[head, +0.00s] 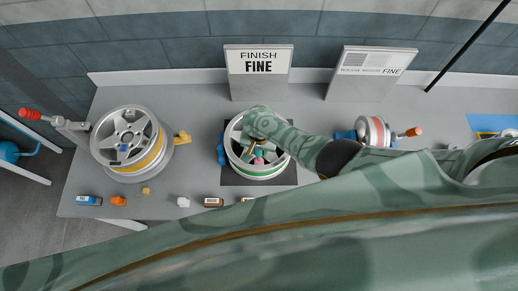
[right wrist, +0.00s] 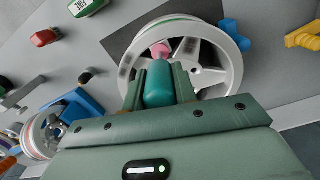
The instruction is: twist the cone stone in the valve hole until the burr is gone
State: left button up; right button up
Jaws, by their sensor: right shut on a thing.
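The cone stone has a teal handle (right wrist: 158,85) and a pink tip (right wrist: 160,49). My right gripper (right wrist: 158,92) is shut on the teal handle. The pink tip is at the rim of the middle wheel (right wrist: 234,65), a silver spoked wheel with a green stripe. In the head view this wheel (head: 264,177) lies on a dark mat, with my right gripper (head: 258,150) over it and a bit of the pink tip (head: 259,161) showing. The valve hole and any burr are hidden or too small to see. My left gripper is in neither view.
A wheel with a yellow stripe (head: 128,140) stands at the left and a small wheel (head: 373,132) at the right. Small items, including a blue one (head: 89,200) and an orange one (head: 119,201), lie along the front edge. A FINISH FINE sign (head: 258,85) stands behind.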

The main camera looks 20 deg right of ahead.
jog(key=shift+r, duration=0.1)
jog(key=shift+r, duration=3.95)
